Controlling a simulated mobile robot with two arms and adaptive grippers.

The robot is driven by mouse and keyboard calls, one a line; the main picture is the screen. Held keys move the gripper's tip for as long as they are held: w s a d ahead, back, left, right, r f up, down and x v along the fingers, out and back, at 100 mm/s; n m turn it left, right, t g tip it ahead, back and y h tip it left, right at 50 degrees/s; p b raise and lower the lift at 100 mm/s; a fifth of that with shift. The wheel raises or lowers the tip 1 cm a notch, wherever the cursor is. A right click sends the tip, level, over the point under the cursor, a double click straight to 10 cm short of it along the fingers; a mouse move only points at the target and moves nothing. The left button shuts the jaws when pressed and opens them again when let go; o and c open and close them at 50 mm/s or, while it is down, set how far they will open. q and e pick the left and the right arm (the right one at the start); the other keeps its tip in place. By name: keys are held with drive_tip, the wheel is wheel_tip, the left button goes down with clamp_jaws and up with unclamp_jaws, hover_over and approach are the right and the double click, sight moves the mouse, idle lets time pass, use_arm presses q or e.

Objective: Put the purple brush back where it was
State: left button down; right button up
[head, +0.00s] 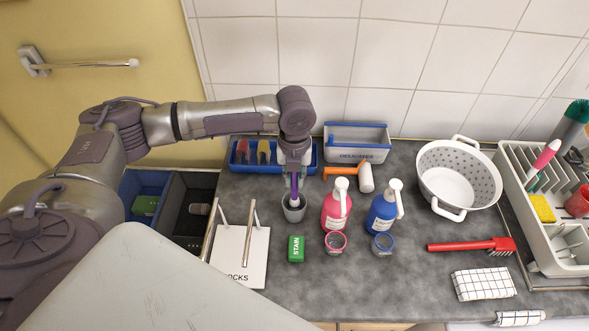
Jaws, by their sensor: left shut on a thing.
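The purple brush (294,187) is upright, with its purple handle up in my left gripper (294,176). The gripper is shut on it from above. The brush's pale lower end is at the mouth of a small grey cup (287,215) on the counter, and looks partly inside it. The very bottom of the brush is hidden by the cup. My right gripper is not in view.
A pink bottle (334,209) and a blue bottle (381,211) stand right of the cup. A green STAIN block (296,249) lies in front. A blue tray (243,166) is behind. A colander (459,174) and dish rack (544,221) stand at right.

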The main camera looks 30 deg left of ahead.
sight(294, 198)
use_arm(q)
drive_tip(key=shift+f, duration=2.55)
drive_tip(key=shift+f, duration=0.45)
drive_tip(key=c, duration=1)
unclamp_jaws()
drive_tip(key=shift+c, duration=0.2)
wheel_tip(294, 198, up, 12)
drive_tip(key=shift+f, duration=0.1)
